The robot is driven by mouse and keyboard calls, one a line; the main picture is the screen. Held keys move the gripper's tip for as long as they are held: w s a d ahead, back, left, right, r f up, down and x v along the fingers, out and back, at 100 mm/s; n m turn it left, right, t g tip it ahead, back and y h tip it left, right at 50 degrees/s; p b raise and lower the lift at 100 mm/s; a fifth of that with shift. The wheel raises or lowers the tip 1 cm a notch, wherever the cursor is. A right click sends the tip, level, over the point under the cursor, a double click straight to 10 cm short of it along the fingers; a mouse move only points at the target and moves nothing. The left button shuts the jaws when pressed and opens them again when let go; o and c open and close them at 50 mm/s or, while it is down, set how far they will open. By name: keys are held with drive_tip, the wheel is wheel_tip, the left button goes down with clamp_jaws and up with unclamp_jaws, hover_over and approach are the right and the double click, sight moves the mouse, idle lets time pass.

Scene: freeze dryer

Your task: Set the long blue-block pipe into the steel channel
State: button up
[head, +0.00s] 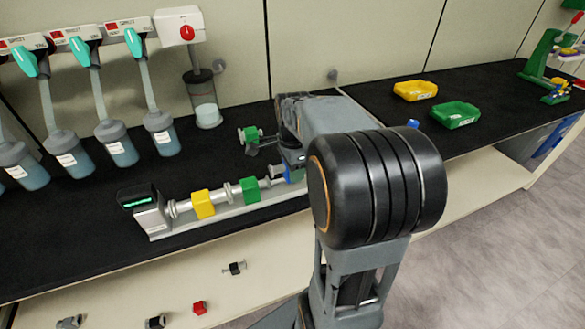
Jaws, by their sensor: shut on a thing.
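The steel channel (225,217) lies along the front of the black bench, with a small display box at its left end. A pipe with a yellow block (203,204) and one with a green block (250,190) lie in line along it. I cannot tell whether the pipe touches the channel.
A green-handled clamp (251,134) lies behind the channel. Flasks (118,145) hang at the left, by a glass cylinder (205,105). A yellow tray (415,90) and a green tray (456,114) sit on the right bench. Small parts, one red (199,308), lie on the lower shelf.

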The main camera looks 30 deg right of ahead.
drive_tip(key=shift+f+b, duration=1)
drive_tip(key=shift+f, duration=0.75)
idle(1.4)
drive_tip(key=o, duration=1.2)
wheel_tip(320, 180, up, 14)
drive_tip(key=shift+f+p, duration=0.1)
drive_tip(key=shift+p, duration=1.1)
